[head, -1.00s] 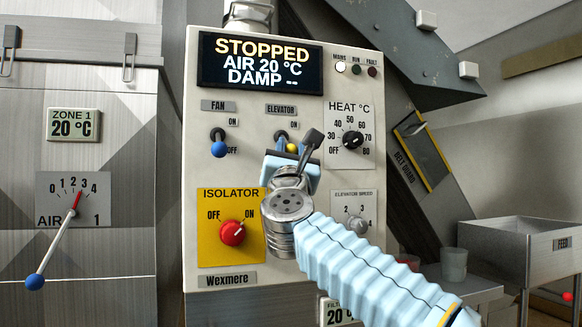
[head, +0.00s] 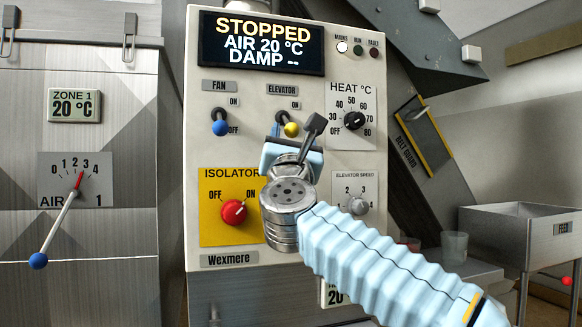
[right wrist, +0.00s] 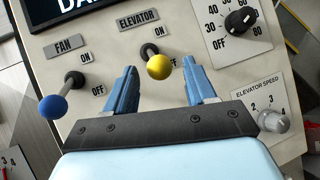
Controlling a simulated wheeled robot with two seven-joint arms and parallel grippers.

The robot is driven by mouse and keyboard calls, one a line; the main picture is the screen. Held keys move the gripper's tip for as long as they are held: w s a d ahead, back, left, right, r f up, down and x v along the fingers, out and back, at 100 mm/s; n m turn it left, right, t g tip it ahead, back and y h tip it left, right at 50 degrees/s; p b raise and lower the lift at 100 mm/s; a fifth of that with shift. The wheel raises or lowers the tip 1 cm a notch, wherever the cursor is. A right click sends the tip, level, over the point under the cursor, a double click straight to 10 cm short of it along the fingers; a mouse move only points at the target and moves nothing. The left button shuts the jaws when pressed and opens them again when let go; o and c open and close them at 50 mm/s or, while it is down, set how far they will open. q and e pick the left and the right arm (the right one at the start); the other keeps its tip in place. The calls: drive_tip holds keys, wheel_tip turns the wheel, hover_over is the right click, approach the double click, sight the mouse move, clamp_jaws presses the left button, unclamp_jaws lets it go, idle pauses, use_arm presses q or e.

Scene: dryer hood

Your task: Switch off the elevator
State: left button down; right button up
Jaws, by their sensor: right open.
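The elevator switch is a short lever with a yellow knob (head: 291,129) under the ELEVATOR label on the cream control panel (head: 350,65). Its knob sits lower than its pivot in the head view. My right gripper (head: 292,146) is just below the knob, open and empty. In the right wrist view the yellow knob (right wrist: 160,67) shows beyond and between the two blue fingers (right wrist: 158,92), touching neither as far as I can see. The switch's OFF mark is hidden behind the gripper. The display (head: 262,43) reads STOPPED. My left gripper is not in view.
The blue-knobbed fan switch (head: 220,127) is left of the elevator switch. The red isolator knob (head: 233,211) is below left, pointing toward ON. The heat dial (head: 354,120) and elevator speed knob (head: 358,205) are to the right. A feed tray (head: 515,235) stands at far right.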

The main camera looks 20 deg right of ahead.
drive_tip(key=b+v, duration=0.3)
drive_tip(key=v, duration=0.7)
drive_tip(key=shift+s+f, duration=0.2)
drive_tip(key=shift+a, duration=0.1)
